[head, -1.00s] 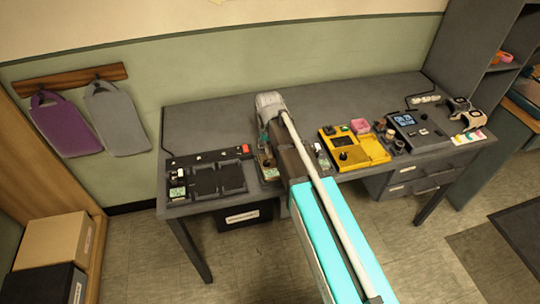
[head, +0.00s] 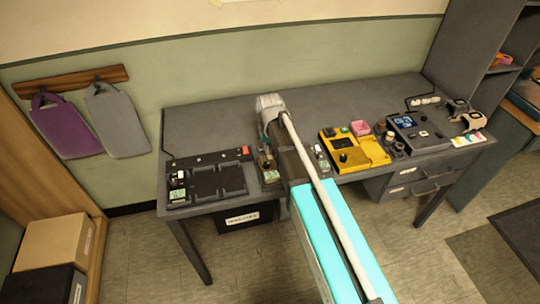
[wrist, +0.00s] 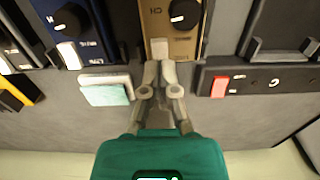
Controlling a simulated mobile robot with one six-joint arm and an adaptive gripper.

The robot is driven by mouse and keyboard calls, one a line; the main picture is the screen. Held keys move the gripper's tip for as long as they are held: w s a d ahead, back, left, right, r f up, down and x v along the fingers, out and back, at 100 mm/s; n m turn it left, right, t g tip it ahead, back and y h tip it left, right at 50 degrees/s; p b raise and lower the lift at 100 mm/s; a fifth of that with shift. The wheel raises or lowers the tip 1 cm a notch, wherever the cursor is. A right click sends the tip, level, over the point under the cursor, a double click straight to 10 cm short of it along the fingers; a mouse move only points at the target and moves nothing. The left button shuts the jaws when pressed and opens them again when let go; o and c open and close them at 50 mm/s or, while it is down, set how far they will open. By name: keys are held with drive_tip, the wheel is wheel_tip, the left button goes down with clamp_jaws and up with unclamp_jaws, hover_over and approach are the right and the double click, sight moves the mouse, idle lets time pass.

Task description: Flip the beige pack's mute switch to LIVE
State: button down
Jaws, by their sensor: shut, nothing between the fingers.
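The beige pack (wrist: 181,38) is at the top middle of the wrist view, with a black knob (wrist: 184,14) on its face. A pale switch tab (wrist: 159,48) sits on its edge nearest my gripper. My gripper (wrist: 161,68) is shut and empty, its fingertips right beside that tab; I cannot tell whether they touch it. I cannot read the switch's markings. In the head view my gripper (head: 265,150) is low over the desk, and my arm hides much of that area.
A dark blue pack (wrist: 90,20) with a pale switch (wrist: 69,55) lies left in the wrist view, near a pale green block (wrist: 106,95). A dark strip with a red switch (wrist: 219,86) lies right. A yellow device (head: 368,155) stands on the desk (head: 220,115).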

drive_tip(key=shift+r+p, duration=2.9)
drive_tip(key=shift+r, duration=0.2)
drive_tip(key=s+d+m, duration=0.1)
drive_tip(key=s+d, duration=0.5)
drive_tip(key=d, duration=0.3)
drive_tip(key=s+d+m, duration=0.2)
drive_tip(key=s+d, duration=0.5)
drive_tip(key=d, duration=0.3)
drive_tip(key=shift+s+d, duration=0.15)
